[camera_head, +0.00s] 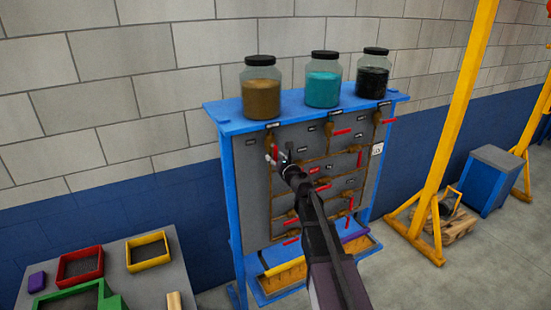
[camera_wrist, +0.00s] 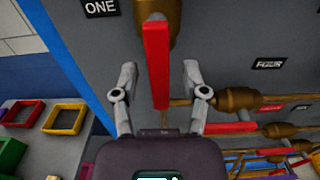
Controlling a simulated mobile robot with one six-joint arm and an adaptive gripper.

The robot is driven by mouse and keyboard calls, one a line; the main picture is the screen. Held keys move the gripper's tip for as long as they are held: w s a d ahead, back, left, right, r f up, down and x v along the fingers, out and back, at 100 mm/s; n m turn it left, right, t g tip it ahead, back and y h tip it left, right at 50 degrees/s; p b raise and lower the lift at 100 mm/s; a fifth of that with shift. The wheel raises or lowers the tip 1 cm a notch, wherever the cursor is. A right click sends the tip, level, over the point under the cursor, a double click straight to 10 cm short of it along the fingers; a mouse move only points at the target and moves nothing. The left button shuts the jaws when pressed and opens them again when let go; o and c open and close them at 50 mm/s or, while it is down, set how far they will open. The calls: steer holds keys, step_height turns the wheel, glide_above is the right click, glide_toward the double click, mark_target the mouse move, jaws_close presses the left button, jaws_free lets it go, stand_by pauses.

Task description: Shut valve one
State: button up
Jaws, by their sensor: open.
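The valve one handle (camera_wrist: 157,65) is a red lever hanging upright under a brass valve body (camera_wrist: 158,12) in the wrist view. The black label reading ONE (camera_wrist: 101,7) is at its upper left. In the head view the red handle (camera_head: 274,152) shows at the panel's upper left. My gripper (camera_wrist: 158,72) is open, with one finger on each side of the red lever and a visible gap to both. In the head view my gripper (camera_head: 284,157) is at the panel front beside the handle, and my arm hides part of the panel.
The grey panel (camera_head: 249,185) carries brass pipes and several other red-handled valves. Three jars, brown (camera_head: 261,90), teal (camera_head: 323,82) and black (camera_head: 372,75), stand on the blue top. A table with coloured trays (camera_head: 148,251) is at left, a yellow frame (camera_head: 465,80) at right.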

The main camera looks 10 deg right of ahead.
jaws_close()
